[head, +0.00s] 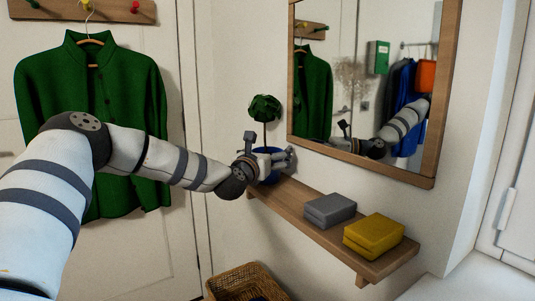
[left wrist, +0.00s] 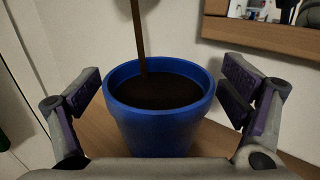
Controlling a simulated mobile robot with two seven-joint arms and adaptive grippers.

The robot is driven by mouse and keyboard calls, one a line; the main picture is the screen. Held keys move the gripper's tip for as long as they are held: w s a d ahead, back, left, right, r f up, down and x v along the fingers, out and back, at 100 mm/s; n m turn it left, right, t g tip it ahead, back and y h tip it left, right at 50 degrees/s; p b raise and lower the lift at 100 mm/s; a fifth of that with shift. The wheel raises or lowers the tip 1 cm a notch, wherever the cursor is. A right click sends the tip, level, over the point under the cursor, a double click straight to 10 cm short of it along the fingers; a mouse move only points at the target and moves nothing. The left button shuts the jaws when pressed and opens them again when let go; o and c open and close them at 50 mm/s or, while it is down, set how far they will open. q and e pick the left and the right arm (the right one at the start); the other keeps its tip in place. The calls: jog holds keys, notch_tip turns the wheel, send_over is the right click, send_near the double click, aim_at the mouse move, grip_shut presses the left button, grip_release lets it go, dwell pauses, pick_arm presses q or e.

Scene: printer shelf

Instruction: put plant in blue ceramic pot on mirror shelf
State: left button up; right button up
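The plant (head: 264,108), a small round green tree on a thin stem, stands upright in the blue ceramic pot (left wrist: 160,125). The pot is at the far left end of the wooden mirror shelf (head: 290,200), under the mirror, and appears to rest on it. My left gripper (left wrist: 163,88) is open, with one finger on each side of the pot and a visible gap to both sides. In the head view, my left gripper (head: 272,158) partly hides the pot. The stem and dark soil show in the left wrist view. My right gripper is not in view.
A grey folded cloth or box (head: 329,210) and a yellow one (head: 373,236) lie on the near part of the shelf. The wood-framed mirror (head: 432,178) hangs just above. A wicker basket (head: 243,281) is below, and a green jacket (head: 95,110) hangs at left.

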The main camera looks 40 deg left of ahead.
pick_arm(q)
jog(key=shift+r, duration=0.1)
jog(key=v, duration=0.2)
jog(key=p+v, duration=0.1)
jog(key=v, duration=0.1)
jog(key=r+p+v, duration=0.1)
jog(key=v, duration=0.4)
jog(key=f+v, duration=0.1)
jog(key=v, duration=0.2)
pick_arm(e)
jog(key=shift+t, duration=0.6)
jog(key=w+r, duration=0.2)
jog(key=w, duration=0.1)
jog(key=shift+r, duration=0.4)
pick_arm(q)
jog(key=shift+f, duration=0.15)
